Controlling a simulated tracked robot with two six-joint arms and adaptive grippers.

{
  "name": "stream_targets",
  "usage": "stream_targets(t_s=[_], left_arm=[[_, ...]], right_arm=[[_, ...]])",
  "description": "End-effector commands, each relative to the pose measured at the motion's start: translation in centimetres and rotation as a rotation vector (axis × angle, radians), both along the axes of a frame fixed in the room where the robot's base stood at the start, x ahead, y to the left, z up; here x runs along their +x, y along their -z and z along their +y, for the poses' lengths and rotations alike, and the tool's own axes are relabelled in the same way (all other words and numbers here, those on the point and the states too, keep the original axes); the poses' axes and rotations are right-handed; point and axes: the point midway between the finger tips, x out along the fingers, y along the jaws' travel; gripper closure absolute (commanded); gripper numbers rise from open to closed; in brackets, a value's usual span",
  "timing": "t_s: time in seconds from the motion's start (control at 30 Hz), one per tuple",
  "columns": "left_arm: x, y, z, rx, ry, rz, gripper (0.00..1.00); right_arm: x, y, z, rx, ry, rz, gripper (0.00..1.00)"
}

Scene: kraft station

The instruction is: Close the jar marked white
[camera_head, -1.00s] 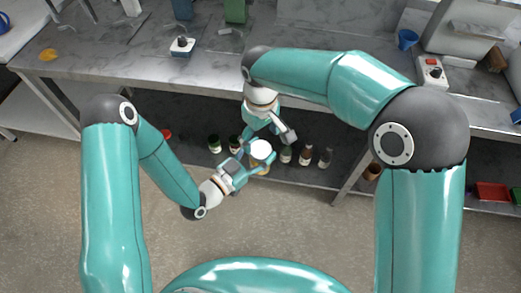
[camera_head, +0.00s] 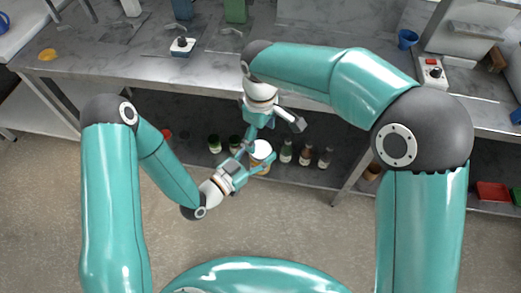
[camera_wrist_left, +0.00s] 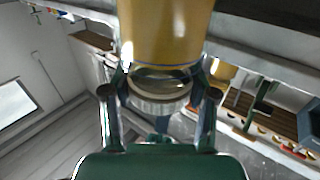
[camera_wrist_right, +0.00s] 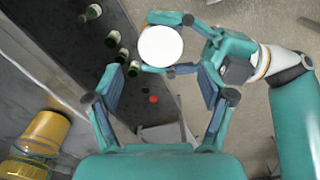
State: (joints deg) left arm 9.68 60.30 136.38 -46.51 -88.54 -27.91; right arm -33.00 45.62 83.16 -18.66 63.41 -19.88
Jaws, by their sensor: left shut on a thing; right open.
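The jar (camera_head: 261,162) has an amber body and a white round top (camera_head: 260,149). My left gripper (camera_wrist_left: 160,95) is shut on the jar, one finger on each side. In the left wrist view the amber body (camera_wrist_left: 165,30) shows with a clear band and a whitish ribbed ring (camera_wrist_left: 160,106). In the right wrist view the white top (camera_wrist_right: 160,46) faces the camera, level-looking. My right gripper (camera_wrist_right: 162,82) is open and empty, apart from the white top and just beyond it on the bench side. Whether the top is fully seated cannot be told.
Several small bottles (camera_head: 306,154) stand on the low shelf under the marble bench (camera_head: 130,73). A red round thing (camera_head: 167,134) lies left of them. Another amber jar (camera_wrist_right: 38,143) shows in the right wrist view. A bench leg (camera_head: 350,172) stands to the right.

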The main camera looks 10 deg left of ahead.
Motion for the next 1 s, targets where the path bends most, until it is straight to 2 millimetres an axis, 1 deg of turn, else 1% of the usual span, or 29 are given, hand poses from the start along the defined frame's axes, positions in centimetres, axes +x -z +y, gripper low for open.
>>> stream_targets(t_s=[0.03,0.1,0.33,0.5,0.77,0.8,0.87,1.0], left_arm=[[0.0,-0.1,0.0,-0.001,0.0,-0.003,1.0],[0.0,-0.1,0.0,-0.001,0.0,-0.003,1.0],[0.0,-0.1,0.0,-0.001,0.0,-0.003,1.0],[0.0,-0.1,0.0,-0.001,0.0,-0.003,1.0],[0.0,-0.1,0.0,-0.001,0.0,-0.003,1.0],[0.0,-0.1,0.0,-0.001,0.0,-0.003,1.0],[0.0,-0.1,0.0,-0.001,0.0,-0.003,1.0],[0.0,-0.1,0.0,-0.001,0.0,-0.003,1.0]], right_arm=[[-0.1,0.9,-0.1,-0.002,0.0,0.003,0.19],[0.0,2.0,-0.1,-0.003,0.001,0.004,0.19],[0.0,4.9,0.0,-0.001,0.0,0.002,0.19],[0.0,5.8,0.0,-0.001,0.001,0.0,0.19],[0.0,5.9,0.0,0.0,0.001,0.0,0.19],[0.0,5.9,0.0,0.0,0.001,0.0,0.23],[0.0,5.9,0.0,0.0,0.001,0.0,0.33],[0.0,5.9,0.0,0.0,0.001,0.0,0.56]])
